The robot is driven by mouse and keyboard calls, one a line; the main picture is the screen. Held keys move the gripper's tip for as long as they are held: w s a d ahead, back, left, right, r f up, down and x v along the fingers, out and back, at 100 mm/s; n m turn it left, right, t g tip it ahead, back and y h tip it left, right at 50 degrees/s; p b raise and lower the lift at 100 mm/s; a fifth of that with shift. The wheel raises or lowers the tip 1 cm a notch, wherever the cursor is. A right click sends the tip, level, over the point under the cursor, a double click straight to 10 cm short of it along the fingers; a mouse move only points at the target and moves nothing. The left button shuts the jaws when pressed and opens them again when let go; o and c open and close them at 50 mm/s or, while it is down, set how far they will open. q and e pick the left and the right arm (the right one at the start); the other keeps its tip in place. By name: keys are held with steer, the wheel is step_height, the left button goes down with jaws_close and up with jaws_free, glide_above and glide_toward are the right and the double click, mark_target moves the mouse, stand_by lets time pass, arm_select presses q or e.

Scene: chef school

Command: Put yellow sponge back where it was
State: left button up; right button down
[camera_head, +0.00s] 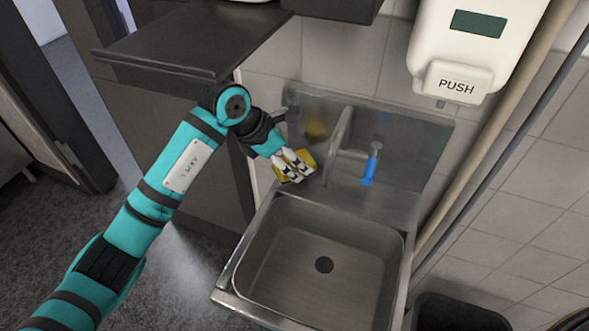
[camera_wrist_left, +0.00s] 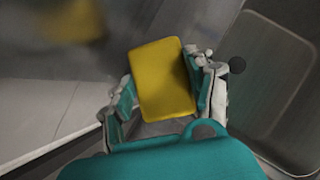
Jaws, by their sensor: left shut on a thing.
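The yellow sponge (camera_head: 309,157) is in the fingers of my left gripper (camera_head: 294,166), near the back left corner of the steel sink (camera_head: 250,250). In the left wrist view the sponge (camera_wrist_left: 162,80) sits between the two fingers of the left gripper (camera_wrist_left: 166,95), which are shut on it. A blurred yellow reflection shows on the steel backsplash (camera_head: 400,150) behind it. I cannot tell whether the sponge touches the sink ledge. My right gripper is not in view.
The faucet (camera_head: 340,145) with a blue handle (camera_head: 370,168) stands right of the sponge. A white soap dispenser (camera_head: 475,50) hangs above right. A dark counter (camera_head: 180,45) is at upper left. The sink basin is empty. A black bin (camera_head: 455,315) is at lower right.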

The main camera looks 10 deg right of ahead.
mark_target(288, 162)
arm_select(q)
steer(key=shift+w+d, duration=0.25)
steer(key=shift+d, duration=0.05)
steer(key=shift+f, duration=0.3)
step_height(288, 162, down, 2)
steer(key=shift+s+f+b, duration=0.1)
steer(key=shift+f+b, duration=0.1)
steer(key=shift+b, duration=0.65)
steer(key=shift+f, duration=0.35)
steer(key=shift+f, duration=0.1)
steer(key=o, duration=1)
